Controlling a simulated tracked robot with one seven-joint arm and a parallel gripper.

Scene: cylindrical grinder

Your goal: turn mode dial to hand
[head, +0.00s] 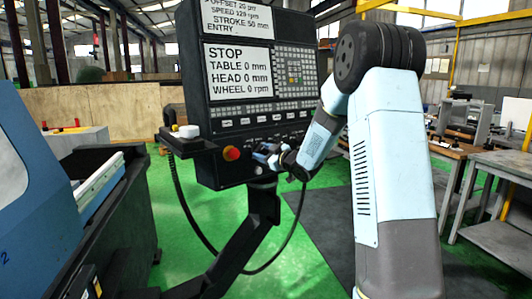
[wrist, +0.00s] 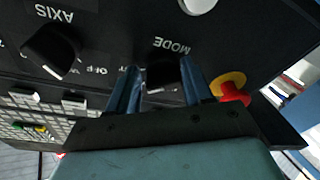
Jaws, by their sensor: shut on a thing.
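The mode dial (wrist: 163,74) is a dark knob beside the white MODE label on the black control panel (head: 222,170). The wrist view shows the panel upside down. My gripper (wrist: 160,82) has its two blue fingers on either side of the knob and is shut on it. In the head view my gripper (head: 266,157) reaches the lower part of the panel and hides the dial. The dial's pointer and most of its position markings are hidden or too small to read.
The axis dial (wrist: 50,52) sits left of my fingers in the wrist view. A red emergency stop button (wrist: 232,92) on a yellow ring is close on the right; it also shows in the head view (head: 232,153). The screen (head: 238,72) reads STOP, wheel 0 rpm.

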